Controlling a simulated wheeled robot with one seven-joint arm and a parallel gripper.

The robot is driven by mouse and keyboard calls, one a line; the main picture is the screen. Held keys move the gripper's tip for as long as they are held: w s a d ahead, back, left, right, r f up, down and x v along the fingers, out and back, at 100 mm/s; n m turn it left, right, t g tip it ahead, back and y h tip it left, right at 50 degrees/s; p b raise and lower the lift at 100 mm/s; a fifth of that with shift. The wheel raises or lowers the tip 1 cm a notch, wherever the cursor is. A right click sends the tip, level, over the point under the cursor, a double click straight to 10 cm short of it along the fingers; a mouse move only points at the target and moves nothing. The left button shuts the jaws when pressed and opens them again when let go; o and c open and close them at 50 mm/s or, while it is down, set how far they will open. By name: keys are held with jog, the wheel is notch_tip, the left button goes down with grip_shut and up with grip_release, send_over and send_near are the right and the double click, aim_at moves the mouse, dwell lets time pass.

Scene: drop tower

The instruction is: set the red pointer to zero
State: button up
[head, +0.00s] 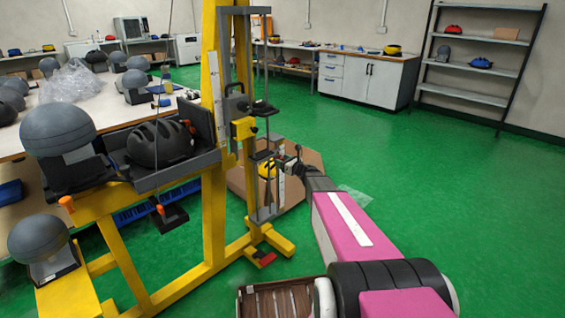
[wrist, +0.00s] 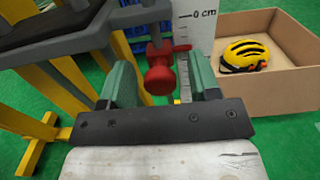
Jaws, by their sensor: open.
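The red pointer (wrist: 159,72), with a round knob, shows in the wrist view in front of the white scale (wrist: 203,32). A "0 cm" mark is near the scale's top, and red of the pointer shows beside the scale a little below that mark. My gripper (wrist: 160,62) is open, with one green finger on each side of the knob. I cannot tell whether either finger touches it. In the head view my gripper (head: 292,166) is beside the lower part of the tower, by a white scale strip (head: 281,186); the pointer cannot be made out there.
A yellow tower frame (head: 212,150) stands left of my arm. An open cardboard box (wrist: 292,45) with a yellow helmet (wrist: 244,55) lies behind the scale. A dark helmet (head: 160,143) sits on the tower's tray. The green floor to the right is clear.

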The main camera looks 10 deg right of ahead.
grip_shut()
jog(key=shift+r, duration=1.65)
